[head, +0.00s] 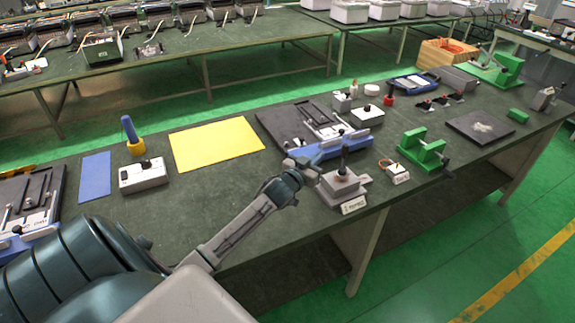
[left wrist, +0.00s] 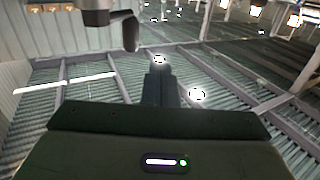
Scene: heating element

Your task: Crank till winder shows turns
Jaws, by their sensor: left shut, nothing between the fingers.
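A grey block device (head: 342,187) stands at the table's front edge, with a dark upright handle (head: 344,158) on top and a small white plate (head: 353,205) in front. It looks like the winder; the marks on its plate are too small to read. A green bracket stand (head: 423,152) with a dark shaft stands to its right. My left gripper (head: 312,172) is shut and empty, close to the grey device's left side; contact cannot be told. In the left wrist view, the shut fingers (left wrist: 160,85) point up, and a dark rounded handle (left wrist: 125,30) hangs above left. My right gripper is not in view.
A dark fixture board with a blue edge (head: 270,122) lies behind my gripper. A yellow sheet (head: 216,142) and a white switch box (head: 143,175) lie to the left. A small white box (head: 396,174) sits just right of the grey device. A dark plate (head: 480,128) lies farther right.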

